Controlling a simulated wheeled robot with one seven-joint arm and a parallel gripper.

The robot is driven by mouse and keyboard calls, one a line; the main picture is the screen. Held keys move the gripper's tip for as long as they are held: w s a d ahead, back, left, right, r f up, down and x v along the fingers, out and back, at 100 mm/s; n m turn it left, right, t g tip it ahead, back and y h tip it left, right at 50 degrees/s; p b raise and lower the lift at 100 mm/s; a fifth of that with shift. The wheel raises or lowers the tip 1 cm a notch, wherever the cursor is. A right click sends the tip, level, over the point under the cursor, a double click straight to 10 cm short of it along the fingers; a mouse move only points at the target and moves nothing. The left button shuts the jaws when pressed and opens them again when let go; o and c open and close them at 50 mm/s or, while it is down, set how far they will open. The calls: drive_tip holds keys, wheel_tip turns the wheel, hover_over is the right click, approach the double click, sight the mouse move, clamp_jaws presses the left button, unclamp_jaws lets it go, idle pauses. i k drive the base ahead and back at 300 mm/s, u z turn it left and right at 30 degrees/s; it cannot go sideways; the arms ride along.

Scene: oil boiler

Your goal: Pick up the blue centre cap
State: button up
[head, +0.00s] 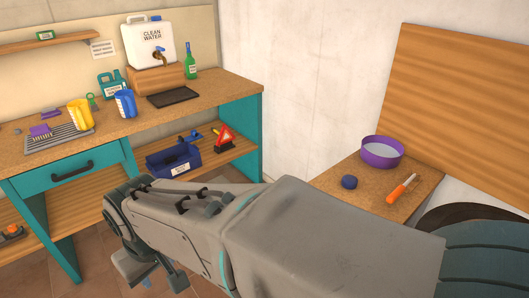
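A small dark blue round piece (349,182), which looks like the blue centre cap, lies on the small wooden table (330,181) at the right. My grey arm crosses the lower middle of the head view. My gripper (135,272) is at the lower left, low over the floor, well to the left of the cap and apart from it. Its fingers show only in part, so I cannot tell whether they are open or shut.
A purple bowl (382,152) and an orange-handled screwdriver (401,188) share the small table with the cap. A teal workbench (220,97) at the left holds a water container (149,42), yellow jug (80,114) and blue jug (125,103). A blue bin (174,160) sits on its lower shelf.

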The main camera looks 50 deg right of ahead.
sight(349, 181)
drive_tip(key=i, duration=1.05)
drive_tip(key=z, duration=3.35)
drive_tip(key=i, duration=0.5)
drive_tip(key=z, duration=0.05)
